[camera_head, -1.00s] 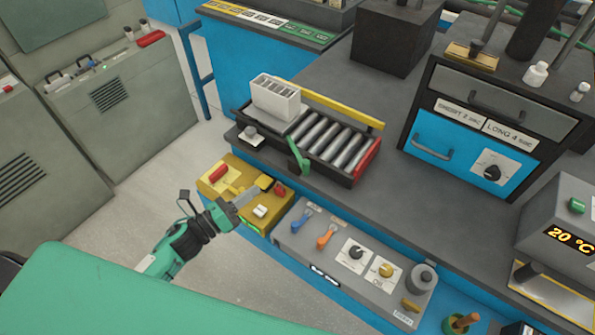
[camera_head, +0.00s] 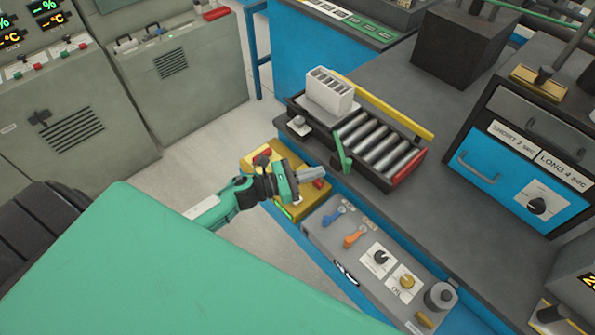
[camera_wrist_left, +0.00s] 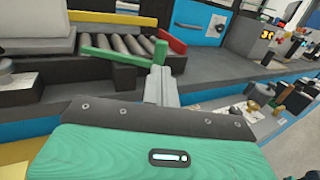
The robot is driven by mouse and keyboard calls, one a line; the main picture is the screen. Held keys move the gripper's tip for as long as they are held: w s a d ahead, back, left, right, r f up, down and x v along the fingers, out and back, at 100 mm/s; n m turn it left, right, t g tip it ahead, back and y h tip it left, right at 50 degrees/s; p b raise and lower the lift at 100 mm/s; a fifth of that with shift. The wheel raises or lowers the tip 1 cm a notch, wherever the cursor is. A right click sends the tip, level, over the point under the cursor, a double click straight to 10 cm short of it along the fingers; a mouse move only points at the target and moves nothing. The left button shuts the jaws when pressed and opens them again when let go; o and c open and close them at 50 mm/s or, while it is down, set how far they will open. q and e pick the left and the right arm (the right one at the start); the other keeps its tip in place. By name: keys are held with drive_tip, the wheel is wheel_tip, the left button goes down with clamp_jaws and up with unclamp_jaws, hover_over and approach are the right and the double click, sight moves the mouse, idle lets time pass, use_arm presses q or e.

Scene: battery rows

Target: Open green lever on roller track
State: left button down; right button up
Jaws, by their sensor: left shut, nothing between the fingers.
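The green lever (camera_head: 342,152) stands at the near side of the roller track (camera_head: 380,140), beside a white slotted block (camera_head: 329,92). In the left wrist view the lever (camera_wrist_left: 120,52) lies across the near track edge, with its upright end (camera_wrist_left: 160,52) just beyond the fingertips. My left gripper (camera_head: 322,174) is shut and empty, over the yellow box and just short of the lever. In the wrist view its shut fingers (camera_wrist_left: 161,86) point at the lever's upright end. I cannot tell whether they touch. My right gripper is not in view.
A yellow box (camera_head: 252,161) sits below my left gripper. A grey panel (camera_head: 322,238) with blue and orange switches and knobs lies to its right. A blue-fronted oven (camera_head: 520,190) stands at right. The dark bench top (camera_head: 440,198) between track and oven is clear.

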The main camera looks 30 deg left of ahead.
sight(344, 165)
use_arm(q)
drive_tip(key=p+x, duration=0.2)
drive_tip(key=x, duration=0.3)
drive_tip(key=shift+w+d, duration=0.2)
